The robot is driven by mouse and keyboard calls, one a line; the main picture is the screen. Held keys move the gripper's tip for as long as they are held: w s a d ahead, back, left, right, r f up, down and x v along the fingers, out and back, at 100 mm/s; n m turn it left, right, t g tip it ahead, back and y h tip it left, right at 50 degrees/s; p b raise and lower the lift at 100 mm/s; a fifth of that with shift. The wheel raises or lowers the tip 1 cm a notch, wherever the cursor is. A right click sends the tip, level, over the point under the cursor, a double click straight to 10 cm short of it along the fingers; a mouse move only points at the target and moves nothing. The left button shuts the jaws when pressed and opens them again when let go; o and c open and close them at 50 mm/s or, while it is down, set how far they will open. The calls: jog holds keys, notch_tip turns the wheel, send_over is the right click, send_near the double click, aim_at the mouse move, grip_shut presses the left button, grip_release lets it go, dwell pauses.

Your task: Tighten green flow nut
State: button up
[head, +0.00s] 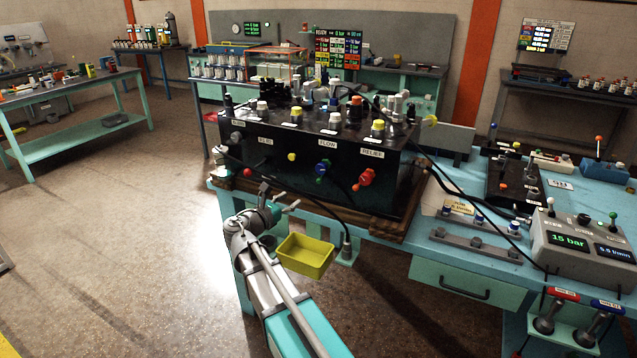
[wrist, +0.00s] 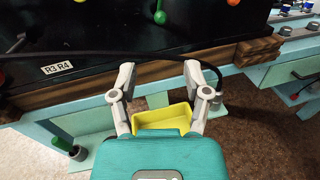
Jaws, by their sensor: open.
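The black block (head: 300,150) carries a FLOW label, and below it on the front face is a blue knob (head: 323,166) with a small green part (head: 320,180) at its lower end. In the wrist view, a green piece (wrist: 160,16) shows at the top centre on the black face. I cannot tell for certain which green part is the nut. My gripper (head: 279,197) is open and empty, low in front of the block's left half. Its fingers (wrist: 159,78) are spread in the wrist view, below and apart from the green piece.
A black hose (wrist: 85,52) crosses in front of the block and bends down near my right finger. A yellow bin (head: 306,256) hangs below the bench edge, beneath the gripper. The block sits on a wooden base (head: 385,231). A red knob (head: 366,178) is right of the blue one.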

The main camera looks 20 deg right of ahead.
aim_at(318, 179)
jog(key=shift+x, duration=6.8)
grip_shut()
